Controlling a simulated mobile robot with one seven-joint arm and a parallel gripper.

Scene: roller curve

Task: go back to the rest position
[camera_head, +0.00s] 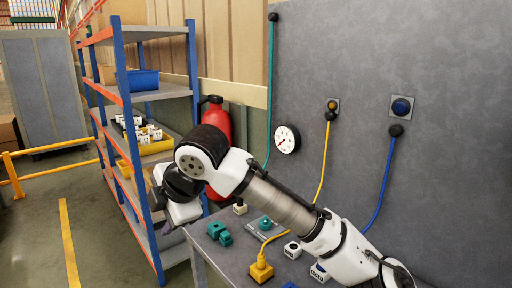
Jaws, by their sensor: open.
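My arm reaches from the lower right toward the left, above the grey table (240,262). My gripper (170,222) is at the arm's left end, over the table's left edge and in front of the shelf rack. It is small and dark at the tips, and it is open, with no object seen in it. The arm hides part of the table and the lower part of the red fire extinguisher (215,119).
The table bears a yellow plug (260,268), a teal piece (219,233) and several small blocks. A blue-orange shelf rack (121,75) stands left. The grey wall (420,50) carries a gauge (287,139) and cables. Yellow rails (45,150) stand far left; floor between is clear.

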